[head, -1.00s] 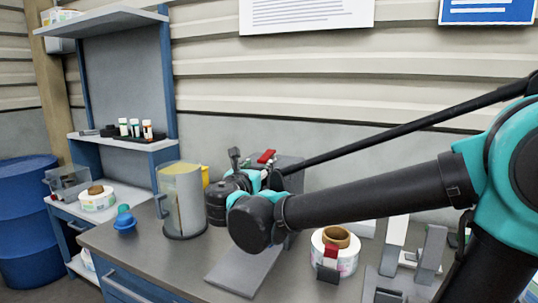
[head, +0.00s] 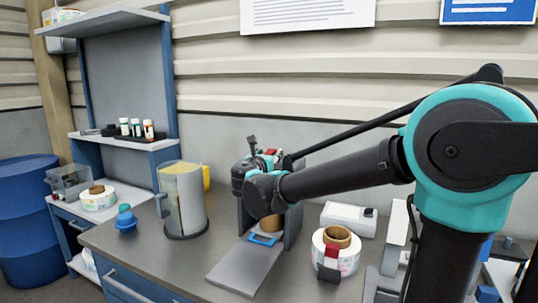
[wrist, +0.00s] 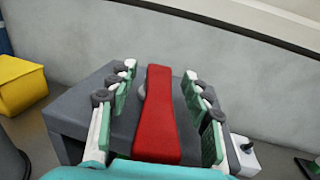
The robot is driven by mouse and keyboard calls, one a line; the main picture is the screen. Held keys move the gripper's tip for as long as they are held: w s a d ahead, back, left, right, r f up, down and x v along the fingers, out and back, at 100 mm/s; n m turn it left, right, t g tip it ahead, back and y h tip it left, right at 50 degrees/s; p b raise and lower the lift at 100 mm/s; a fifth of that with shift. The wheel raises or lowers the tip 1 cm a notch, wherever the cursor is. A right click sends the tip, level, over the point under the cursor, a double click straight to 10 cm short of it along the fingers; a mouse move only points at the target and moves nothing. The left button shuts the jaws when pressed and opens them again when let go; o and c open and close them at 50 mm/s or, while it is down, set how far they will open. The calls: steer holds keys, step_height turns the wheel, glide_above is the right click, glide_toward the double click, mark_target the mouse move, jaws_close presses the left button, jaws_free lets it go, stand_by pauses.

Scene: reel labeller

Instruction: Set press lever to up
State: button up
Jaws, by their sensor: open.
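The red press lever (wrist: 158,115) lies between the two fingers of my gripper (wrist: 160,74) in the wrist view. The fingers are open, one on each side, with a gap showing to the lever. The lever runs along the top of the grey press (wrist: 75,108); its near end is hidden by my gripper's teal body. In the head view a bit of the red lever (head: 271,152) shows behind my wrist, above the press (head: 294,226). My arm hides most of the press top there, and the lever's tilt is hard to tell.
A brown-cored roll (head: 271,223) and a blue piece (head: 264,239) sit in the press opening. A clear cylinder (head: 183,205) stands left, a yellow object (wrist: 20,84) behind it. A label reel (head: 346,256) and white box (head: 348,218) stand right.

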steer(key=shift+c, duration=0.6)
jaws_close()
